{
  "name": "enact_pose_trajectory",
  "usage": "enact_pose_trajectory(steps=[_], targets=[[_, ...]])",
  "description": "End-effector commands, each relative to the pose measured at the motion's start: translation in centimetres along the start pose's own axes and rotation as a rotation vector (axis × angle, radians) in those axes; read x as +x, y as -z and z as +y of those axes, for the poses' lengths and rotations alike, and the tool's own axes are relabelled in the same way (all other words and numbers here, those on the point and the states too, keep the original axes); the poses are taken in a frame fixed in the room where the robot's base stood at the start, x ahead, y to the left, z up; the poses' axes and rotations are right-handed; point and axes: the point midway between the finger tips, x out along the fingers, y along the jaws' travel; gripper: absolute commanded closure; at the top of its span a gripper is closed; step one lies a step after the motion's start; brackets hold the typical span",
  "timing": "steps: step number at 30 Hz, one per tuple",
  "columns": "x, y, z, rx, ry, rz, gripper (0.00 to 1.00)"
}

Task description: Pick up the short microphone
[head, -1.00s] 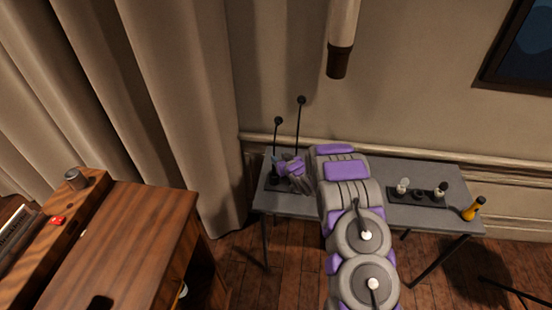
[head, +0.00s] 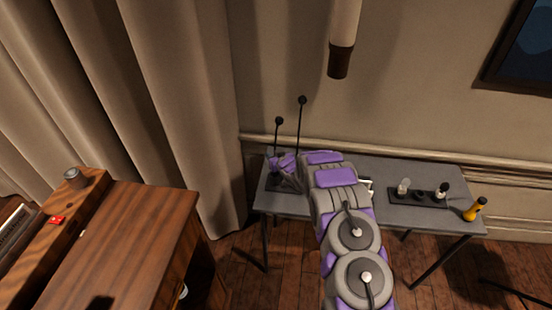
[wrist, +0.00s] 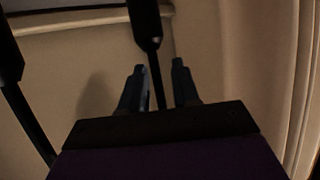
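The short microphone (head: 278,121) stands upright at the left end of the grey table, left of a taller microphone (head: 302,101). Both are thin, black, and round-headed. My gripper (head: 275,161) is at the lower stem of the short microphone. In the wrist view, which looks upside down, the short microphone's dark stem (wrist: 155,65) passes between the two fingers of my gripper (wrist: 158,72). The fingers are apart, with a gap visible beside the stem. The taller microphone (wrist: 10,62) is at the left there. The short microphone's head is hidden in that view.
The grey table (head: 420,218) holds a black tray (head: 405,197) with small items and a yellow-orange object (head: 474,209) at its right end. A wooden desk (head: 130,235) stands at left front. A beige curtain (head: 190,90) hangs close left of the microphones.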

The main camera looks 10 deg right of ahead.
Motion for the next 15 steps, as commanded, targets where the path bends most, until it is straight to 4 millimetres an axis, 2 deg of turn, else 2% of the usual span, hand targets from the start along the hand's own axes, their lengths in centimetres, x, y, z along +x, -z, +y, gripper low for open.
enact_pose_trajectory(steps=[1, 9, 15], targets=[[0.00, -0.01, 0.00, 0.000, 0.000, 0.000, 0.75], [0.00, -0.01, 0.00, 0.000, 0.000, 0.000, 1.00], [-0.01, -0.01, 0.01, 0.000, 0.000, 0.000, 1.00]])
